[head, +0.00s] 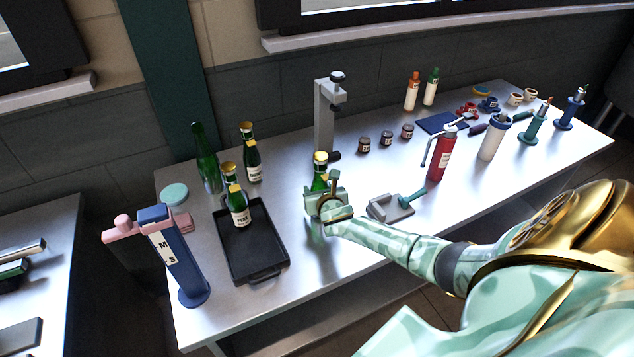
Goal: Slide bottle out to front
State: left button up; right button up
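A green bottle (319,183) with a yellow-topped neck stands upright in front of the grey capsuling stand (325,118). My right gripper (323,192) reaches in from the right, with its fingers close on both sides of this bottle, apparently shut on it. The gripper hides the bottle's lower part and base, so I cannot see what it rests on. The stand has a black knob and head at its top, above and behind the bottle. My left gripper is not in view.
A black tray (268,262) holds bottles at the left, with more green bottles behind it. A blue-and-pink tap-like tower (178,262) stands at the front left. A grey device with a teal handle (391,208) lies right of the gripper. Small jars and a red bottle (443,155) stand further right.

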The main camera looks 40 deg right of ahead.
jog(key=o, duration=1.4)
jog(key=shift+c, duration=0.2)
jog(key=shift+s, duration=0.1)
jog(key=shift+s+a+r+p, duration=0.15)
jog(key=shift+s+r+p, duration=0.05)
jog(key=shift+s+p, duration=0.1)
jog(key=p+v, duration=0.4)
jog(key=v, duration=1.1)
jog(key=shift+a, duration=0.15)
jog(key=shift+s+a, duration=0.1)
jog(key=shift+s, duration=0.05)
